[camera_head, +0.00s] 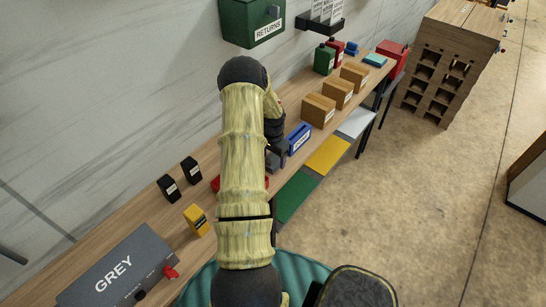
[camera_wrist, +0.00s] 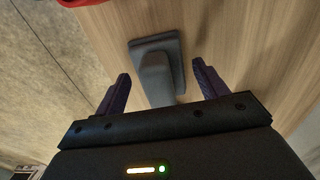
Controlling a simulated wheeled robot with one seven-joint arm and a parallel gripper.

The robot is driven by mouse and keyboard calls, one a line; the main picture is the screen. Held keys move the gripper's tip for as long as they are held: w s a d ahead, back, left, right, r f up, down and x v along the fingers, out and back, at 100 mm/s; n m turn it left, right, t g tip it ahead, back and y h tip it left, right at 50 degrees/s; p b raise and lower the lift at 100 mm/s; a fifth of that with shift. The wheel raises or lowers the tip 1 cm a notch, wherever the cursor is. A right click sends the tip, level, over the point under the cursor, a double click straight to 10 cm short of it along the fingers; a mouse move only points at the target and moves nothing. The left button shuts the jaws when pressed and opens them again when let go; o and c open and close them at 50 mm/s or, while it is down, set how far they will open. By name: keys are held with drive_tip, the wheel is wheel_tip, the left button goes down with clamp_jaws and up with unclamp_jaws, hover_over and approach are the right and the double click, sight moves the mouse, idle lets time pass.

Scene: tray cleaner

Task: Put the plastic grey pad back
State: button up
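The grey pad (camera_wrist: 157,74) lies on the wooden bench in the wrist view, with a flat base and a raised block-like grip. My gripper (camera_wrist: 161,72) is open, with one dark finger on each side of the pad's grip. Bare wood shows between the fingers and the pad, so the fingers look apart from it. In the head view my arm covers much of the middle of the bench, and my gripper is mostly hidden behind it. A grey box labelled GREY (camera_head: 128,262) sits at the near left end of the bench.
A blue box (camera_head: 299,138) stands right of my gripper. A yellow bottle-like item (camera_head: 196,219) and two black boxes (camera_head: 169,188) stand left of my arm. Several cardboard boxes (camera_head: 318,110) line the far bench. A green RETURNS bin (camera_head: 237,20) hangs on the wall.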

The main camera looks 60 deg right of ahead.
drive_tip(key=shift+r, duration=0.2)
wheel_tip(320, 180, up, 12)
drive_tip(key=b, duration=0.4)
drive_tip(key=shift+w, duration=0.1)
idle(0.9)
drive_tip(key=w+a+r+n, duration=0.25)
drive_tip(key=w+a, duration=0.25)
drive_tip(key=a, duration=0.4)
drive_tip(key=w+a+r+n+t, duration=0.1)
drive_tip(key=w+a+n, duration=0.35)
drive_tip(key=a, duration=0.45)
drive_tip(key=w+a+r+n, duration=0.25)
drive_tip(key=w+a, duration=0.35)
drive_tip(key=a, duration=0.3)
drive_tip(key=s+a+n, duration=0.2)
drive_tip(key=a+n, duration=0.1)
drive_tip(key=a, duration=0.5)
drive_tip(key=s+a+r+n+t, duration=0.1)
drive_tip(key=s+a+n, duration=0.1)
drive_tip(key=a+n, duration=0.2)
drive_tip(key=s+a+r+n, duration=0.1)
drive_tip(key=a+n, duration=0.3)
drive_tip(key=a, duration=0.7)
drive_tip(key=shift+s+a+t, duration=0.3)
drive_tip(key=shift+s, duration=0.35)
